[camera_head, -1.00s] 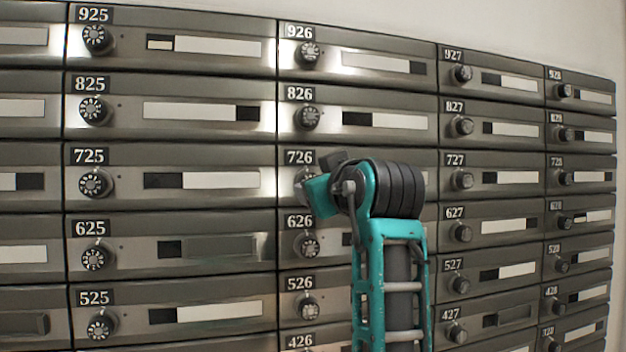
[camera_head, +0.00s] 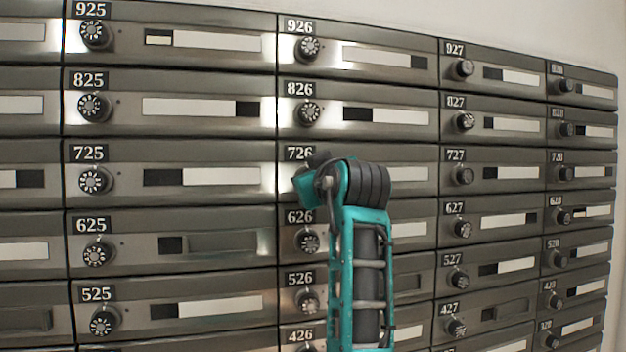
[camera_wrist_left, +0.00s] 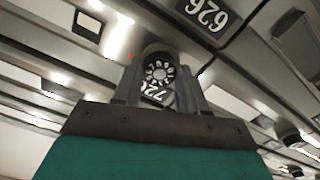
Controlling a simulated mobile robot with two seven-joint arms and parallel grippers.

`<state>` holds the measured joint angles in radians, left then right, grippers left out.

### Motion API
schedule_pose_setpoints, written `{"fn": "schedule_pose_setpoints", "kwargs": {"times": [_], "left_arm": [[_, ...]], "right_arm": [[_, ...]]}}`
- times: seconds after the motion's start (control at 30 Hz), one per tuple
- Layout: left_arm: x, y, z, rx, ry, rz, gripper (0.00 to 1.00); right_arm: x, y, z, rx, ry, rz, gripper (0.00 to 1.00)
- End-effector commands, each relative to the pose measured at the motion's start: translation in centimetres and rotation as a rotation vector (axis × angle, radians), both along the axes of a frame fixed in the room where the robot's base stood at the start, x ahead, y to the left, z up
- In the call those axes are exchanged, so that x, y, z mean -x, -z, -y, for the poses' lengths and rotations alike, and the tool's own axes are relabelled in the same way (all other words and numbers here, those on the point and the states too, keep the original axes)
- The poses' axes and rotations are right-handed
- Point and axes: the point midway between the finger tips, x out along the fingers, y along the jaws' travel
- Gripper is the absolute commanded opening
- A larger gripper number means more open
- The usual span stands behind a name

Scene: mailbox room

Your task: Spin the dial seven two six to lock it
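Box 726 has its number plate (camera_head: 298,153) in the middle of the head view. My left gripper (camera_head: 306,182) is in front of its dial and covers most of it there. In the left wrist view the 726 dial (camera_wrist_left: 159,73), a dark knob with a white-marked face, lies between the two fingers of my left gripper (camera_wrist_left: 160,84). The fingers stand apart on either side of the dial; whether they touch it is unclear. The upside-down 726 plate is partly hidden behind the gripper. My right gripper is not in view.
Neighbouring dials are close by: 826 (camera_head: 309,112) above, 626 (camera_head: 308,242) below and 725 (camera_head: 92,181) to the left. A small red light (camera_wrist_left: 130,56) shows near the dial in the wrist view. The pale wall (camera_head: 540,28) above the boxes is bare.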

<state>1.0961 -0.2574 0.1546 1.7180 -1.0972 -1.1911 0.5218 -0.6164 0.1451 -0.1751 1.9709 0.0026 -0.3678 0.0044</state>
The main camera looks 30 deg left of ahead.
Motion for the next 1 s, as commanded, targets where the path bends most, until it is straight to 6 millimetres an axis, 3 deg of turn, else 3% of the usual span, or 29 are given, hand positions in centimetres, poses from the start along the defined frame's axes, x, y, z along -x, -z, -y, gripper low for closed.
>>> {"fn": "schedule_pose_setpoints", "kwargs": {"times": [0.33, 0.67, 1.0], "left_arm": [[0.0, 0.0, 0.0, 0.0, 0.0, 0.0, 0.09], [0.0, -0.2, 0.0, -0.034, 0.0, -0.042, 0.09], [0.0, -0.5, 0.0, -0.194, 0.001, -0.229, 0.09]], "right_arm": [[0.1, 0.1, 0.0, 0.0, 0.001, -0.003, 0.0], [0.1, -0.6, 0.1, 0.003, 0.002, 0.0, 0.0], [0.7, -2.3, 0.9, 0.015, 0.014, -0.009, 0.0]]}}
